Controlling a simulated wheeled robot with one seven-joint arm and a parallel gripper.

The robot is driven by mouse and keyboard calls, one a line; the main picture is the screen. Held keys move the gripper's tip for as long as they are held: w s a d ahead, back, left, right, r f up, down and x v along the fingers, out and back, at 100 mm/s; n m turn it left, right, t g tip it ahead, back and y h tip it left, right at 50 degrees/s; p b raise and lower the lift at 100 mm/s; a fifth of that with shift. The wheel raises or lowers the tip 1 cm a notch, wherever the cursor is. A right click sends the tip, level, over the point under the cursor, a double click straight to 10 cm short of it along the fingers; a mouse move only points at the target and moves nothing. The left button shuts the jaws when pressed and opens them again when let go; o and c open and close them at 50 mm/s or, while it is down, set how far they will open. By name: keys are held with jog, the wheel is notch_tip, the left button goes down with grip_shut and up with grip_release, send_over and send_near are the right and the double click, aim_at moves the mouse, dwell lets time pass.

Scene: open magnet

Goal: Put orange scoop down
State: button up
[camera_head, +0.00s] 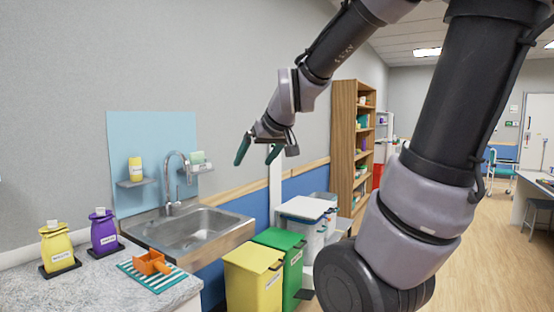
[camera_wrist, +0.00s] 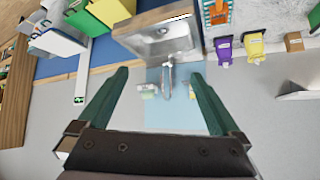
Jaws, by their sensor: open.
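The orange scoop (camera_head: 152,262) lies on a green-and-white striped mat (camera_head: 132,267) on the counter, left of the sink. In the wrist view the orange scoop (camera_wrist: 219,14) shows at the top edge, partly cut off. My gripper (camera_head: 258,150) is open and empty, raised in the air above and right of the sink, well apart from the scoop. In the wrist view its two green fingers (camera_wrist: 160,90) are spread wide with nothing between them.
A yellow bag (camera_head: 57,248) and a purple bag (camera_head: 103,232) stand left of the mat. The metal sink (camera_head: 190,229) with its faucet is to the right. Yellow (camera_head: 252,280) and green (camera_head: 287,262) bins stand below. A wooden shelf (camera_head: 345,140) is farther back.

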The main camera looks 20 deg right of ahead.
jog(key=s+r+m+g, duration=0.1)
jog(key=s+m, duration=0.4)
jog(key=s, duration=0.8)
jog(key=shift+r+g, duration=0.35)
jog(key=shift+g, duration=0.15)
jog(key=shift+d, duration=0.1)
